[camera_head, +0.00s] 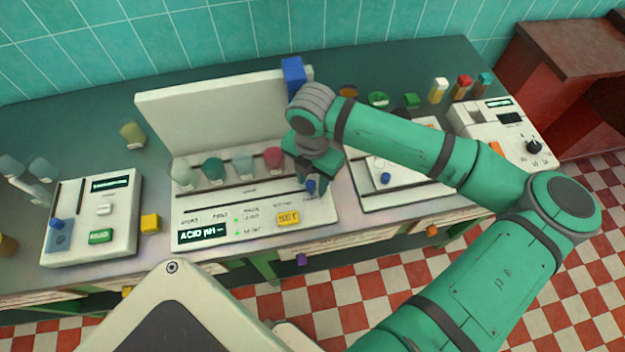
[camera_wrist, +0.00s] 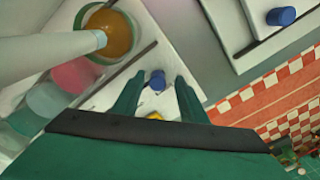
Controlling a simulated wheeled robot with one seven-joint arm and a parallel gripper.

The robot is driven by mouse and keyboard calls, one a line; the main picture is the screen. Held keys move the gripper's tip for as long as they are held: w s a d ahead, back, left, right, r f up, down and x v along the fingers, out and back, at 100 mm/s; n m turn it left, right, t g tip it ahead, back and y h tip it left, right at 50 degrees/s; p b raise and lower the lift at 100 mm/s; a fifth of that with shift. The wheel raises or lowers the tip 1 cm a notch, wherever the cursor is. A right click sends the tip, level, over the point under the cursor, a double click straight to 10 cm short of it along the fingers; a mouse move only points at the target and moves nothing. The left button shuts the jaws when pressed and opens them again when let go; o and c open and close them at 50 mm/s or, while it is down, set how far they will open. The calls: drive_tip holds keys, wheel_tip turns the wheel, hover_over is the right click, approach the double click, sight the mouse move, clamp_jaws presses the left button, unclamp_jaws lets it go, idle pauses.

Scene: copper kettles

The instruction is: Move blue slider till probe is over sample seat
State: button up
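A white station (camera_head: 235,215) with an "ACID pH --" display (camera_head: 202,235) and yellow SET button (camera_head: 288,218) stands at the centre. Its blue slider knob (camera_head: 310,186) is at the right end of the front panel. In the wrist view the knob (camera_wrist: 157,80) sits between the fingertips of my gripper (camera_wrist: 158,88), with gaps either side; my gripper (camera_head: 314,182) is open over it. A pale rod, apparently the probe (camera_wrist: 50,53), ends over or in front of an orange-brown cup (camera_wrist: 118,33). That cup is hidden in the head view; I cannot tell the seat.
Several beakers, including a red one (camera_head: 273,158) and a green one (camera_head: 213,170), stand in a row left of my gripper. Another panel with a blue knob (camera_head: 385,178) stands right.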

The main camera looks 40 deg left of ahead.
wheel_tip(320, 180, up, 10)
drive_tip(key=shift+r, duration=0.15)
idle(0.3)
drive_tip(key=shift+w, duration=0.1)
idle(0.4)
